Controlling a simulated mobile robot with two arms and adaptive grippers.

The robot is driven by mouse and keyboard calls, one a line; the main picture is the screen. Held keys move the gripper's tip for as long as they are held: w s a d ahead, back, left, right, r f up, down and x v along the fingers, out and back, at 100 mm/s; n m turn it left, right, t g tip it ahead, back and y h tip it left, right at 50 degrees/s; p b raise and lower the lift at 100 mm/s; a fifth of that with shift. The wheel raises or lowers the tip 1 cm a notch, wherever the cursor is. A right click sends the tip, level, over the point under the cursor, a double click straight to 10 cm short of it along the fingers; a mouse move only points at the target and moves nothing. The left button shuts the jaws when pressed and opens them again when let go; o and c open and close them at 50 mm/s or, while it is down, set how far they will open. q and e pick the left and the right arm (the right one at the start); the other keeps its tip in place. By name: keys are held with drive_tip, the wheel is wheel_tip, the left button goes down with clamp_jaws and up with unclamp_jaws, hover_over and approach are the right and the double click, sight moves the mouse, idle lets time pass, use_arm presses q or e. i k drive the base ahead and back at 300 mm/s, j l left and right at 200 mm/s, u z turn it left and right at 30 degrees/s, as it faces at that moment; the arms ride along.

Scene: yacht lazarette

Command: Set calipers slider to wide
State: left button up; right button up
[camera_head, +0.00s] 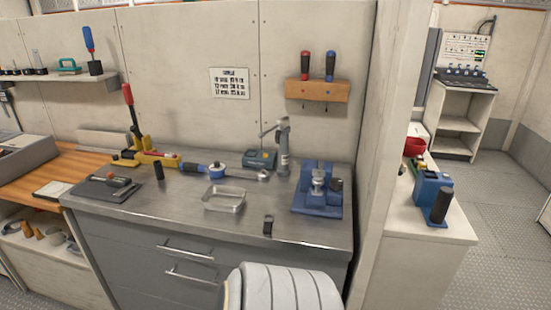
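I cannot pick out the calipers for certain. A small tool with a grey body and a reddish part (117,181) lies on a dark mat (92,192) at the left of the metal workbench (180,208). It is too small to tell whether it is the calipers or where any slider stands. A small dark object (268,224) lies near the front edge of the bench, also too small to name. Neither of my grippers is in view.
A metal tray (224,198) sits mid-bench. A blue fixture (318,202) stands at the right, and a yellow tool with a red handle (134,133) at the back left. A wooden rack (318,90) holds two screwdrivers. A large white rounded form is at the bottom.

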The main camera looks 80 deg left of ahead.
sight(121, 181)
drive_tip(key=u, duration=3.85)
drive_tip(key=i+j+z, duration=0.05)
